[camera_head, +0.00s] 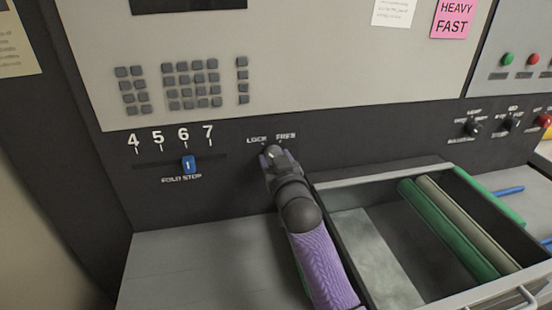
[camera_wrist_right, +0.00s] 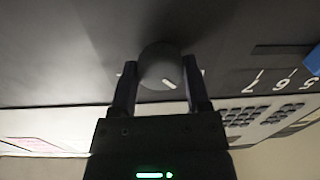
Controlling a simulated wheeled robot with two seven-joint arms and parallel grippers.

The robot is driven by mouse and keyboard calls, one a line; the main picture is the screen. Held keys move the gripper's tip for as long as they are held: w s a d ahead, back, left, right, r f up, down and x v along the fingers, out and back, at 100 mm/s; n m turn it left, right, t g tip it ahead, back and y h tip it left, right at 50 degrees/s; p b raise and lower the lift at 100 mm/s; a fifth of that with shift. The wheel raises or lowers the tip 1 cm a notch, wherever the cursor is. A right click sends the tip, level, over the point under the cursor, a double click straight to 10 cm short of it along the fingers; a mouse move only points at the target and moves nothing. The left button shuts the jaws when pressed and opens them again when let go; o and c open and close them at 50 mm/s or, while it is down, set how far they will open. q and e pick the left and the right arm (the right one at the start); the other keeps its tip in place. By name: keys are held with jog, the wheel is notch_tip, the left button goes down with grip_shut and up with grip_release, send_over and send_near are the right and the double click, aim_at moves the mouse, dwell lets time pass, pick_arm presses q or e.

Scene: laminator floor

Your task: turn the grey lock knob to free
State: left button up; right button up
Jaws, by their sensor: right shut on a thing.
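The grey lock knob (camera_head: 272,151) is on the dark front panel, just under the words LOCK and FREE. My right gripper (camera_head: 275,160) reaches up to it and is shut on it. In the right wrist view the knob (camera_wrist_right: 158,62) sits between the two dark fingers of my right gripper (camera_wrist_right: 161,78), one on each side. The knob's short white mark points down and right in that view, toward the fold stop scale's side, which is the LOCK side. The fingers partly cover the panel lettering. My left gripper is not in view.
The blue fold stop slider (camera_head: 188,165) is left of the knob, under the numbers. A keypad (camera_head: 190,85) is above. An open tray (camera_head: 330,185) with green rollers (camera_head: 450,228) is close on the right of my right arm. Small switches (camera_head: 473,129) are farther right.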

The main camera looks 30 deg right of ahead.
jog(key=m+h+p, duration=0.1)
jog(key=m+p, duration=0.4)
jog(key=m, duration=1.2)
jog(key=shift+a+m+p, duration=0.1)
jog(key=shift+m+p, duration=0.2)
jog(key=shift+p, duration=0.05)
dwell(0.4)
